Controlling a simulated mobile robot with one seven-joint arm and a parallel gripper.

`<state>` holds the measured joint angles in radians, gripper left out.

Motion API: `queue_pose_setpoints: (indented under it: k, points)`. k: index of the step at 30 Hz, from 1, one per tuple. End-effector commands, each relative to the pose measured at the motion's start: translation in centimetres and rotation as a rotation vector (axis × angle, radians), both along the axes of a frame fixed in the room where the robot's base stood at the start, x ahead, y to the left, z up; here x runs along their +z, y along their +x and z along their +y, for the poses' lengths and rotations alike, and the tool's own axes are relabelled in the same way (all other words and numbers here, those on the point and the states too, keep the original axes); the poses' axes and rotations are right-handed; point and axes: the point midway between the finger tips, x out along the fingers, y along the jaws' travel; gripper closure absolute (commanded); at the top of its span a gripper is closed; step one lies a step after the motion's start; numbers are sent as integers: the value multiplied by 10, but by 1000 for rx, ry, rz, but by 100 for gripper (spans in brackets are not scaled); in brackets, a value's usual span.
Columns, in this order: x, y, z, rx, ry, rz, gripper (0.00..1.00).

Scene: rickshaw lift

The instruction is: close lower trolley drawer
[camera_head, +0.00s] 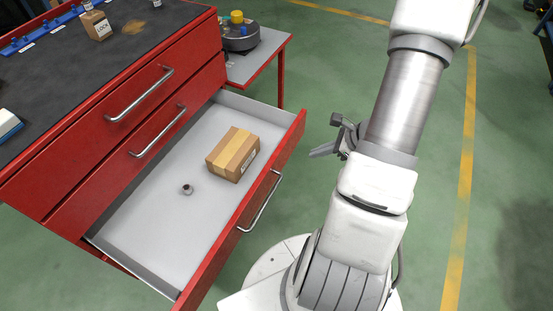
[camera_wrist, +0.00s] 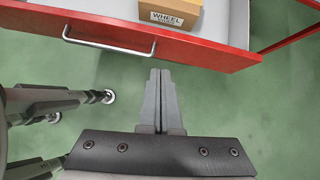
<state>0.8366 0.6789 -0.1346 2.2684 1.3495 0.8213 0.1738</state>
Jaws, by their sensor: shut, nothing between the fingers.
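The lower drawer (camera_head: 142,216) of the red trolley (camera_head: 40,197) is pulled far out. Its red front (camera_wrist: 215,52) crosses the top of the wrist view, with a silver bar handle (camera_head: 261,202) on its outer face. Inside lie a brown cardboard box (camera_head: 232,153), labelled "WHEEL" in the wrist view (camera_wrist: 165,18), and a small metal part (camera_head: 187,189). My gripper (camera_wrist: 160,72) is shut and empty. In the head view it is outside the drawer, right of its front and apart from it; my arm partly hides the gripper.
Two closed drawers with handles (camera_head: 140,95) are above the open one. A grey side table (camera_head: 268,56) with a red frame stands behind, carrying a round dark device (camera_head: 240,36). Green floor (camera_head: 330,80) is free between the drawer front and my arm.

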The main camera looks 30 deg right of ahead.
Motion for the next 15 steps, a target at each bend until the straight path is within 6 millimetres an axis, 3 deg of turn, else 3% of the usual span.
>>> queue_pose_setpoints:
  k: [1, 3, 9, 15]
  points:
    - [-17, -5, -2, -36, 35, -1, 100]
    - [-28, -8, -4, -69, 65, -9, 100]
    - [-42, -10, -5, -107, 99, -21, 100]
    - [-62, 4, 7, -105, 100, -19, 100]
